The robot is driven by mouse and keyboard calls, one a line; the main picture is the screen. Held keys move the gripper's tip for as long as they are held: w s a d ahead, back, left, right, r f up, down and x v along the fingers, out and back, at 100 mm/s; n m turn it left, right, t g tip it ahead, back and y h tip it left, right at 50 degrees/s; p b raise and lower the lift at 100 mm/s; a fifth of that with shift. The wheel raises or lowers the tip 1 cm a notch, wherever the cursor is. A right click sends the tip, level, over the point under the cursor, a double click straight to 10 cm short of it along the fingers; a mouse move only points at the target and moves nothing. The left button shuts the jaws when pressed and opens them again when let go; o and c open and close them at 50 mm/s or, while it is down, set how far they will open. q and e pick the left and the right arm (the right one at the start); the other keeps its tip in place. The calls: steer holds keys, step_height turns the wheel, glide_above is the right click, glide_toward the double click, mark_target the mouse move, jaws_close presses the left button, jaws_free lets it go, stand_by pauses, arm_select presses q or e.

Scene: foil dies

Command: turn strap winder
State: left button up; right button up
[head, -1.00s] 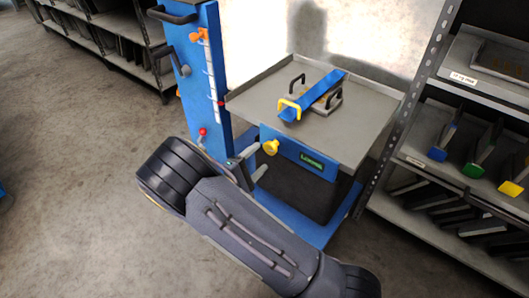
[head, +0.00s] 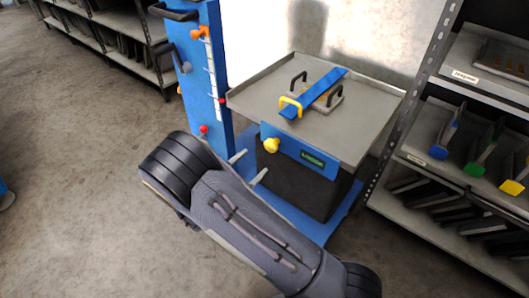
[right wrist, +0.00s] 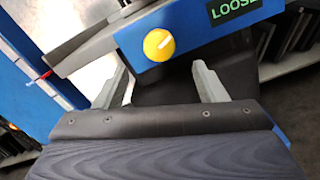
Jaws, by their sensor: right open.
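The strap winder is a round yellow knob (head: 271,145) on the front of the blue panel (head: 300,155) under the table's edge. In the right wrist view the knob (right wrist: 158,45) carries a small pale pointer mark. Beside it a dark display (right wrist: 232,9) with green letters seems to read "LOOSE", cut by the frame. My right gripper (head: 251,166) is open and empty, just below and in front of the knob. In the right wrist view its fingers (right wrist: 160,75) are spread wide, with the knob above and between them, apart from both. My left gripper is not in view.
A blue strap bar (head: 314,93) lies over a handled die on the grey tabletop (head: 262,97). A blue post (head: 209,75) with handles and a scale stands left of it. Shelving (head: 440,190) with dies is close on the right. The floor at left is clear.

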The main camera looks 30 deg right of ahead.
mark_target(269, 148)
steer(key=w+d+n, duration=0.1)
steer(key=d, duration=0.1)
steer(key=w+d+n, duration=0.1)
steer(key=d+n, duration=0.1)
steer(key=w+d+n+b, duration=0.1)
steer(key=d, duration=0.2)
stand_by(0.4)
steer(key=shift+c, duration=0.3)
steer(key=c, duration=0.9)
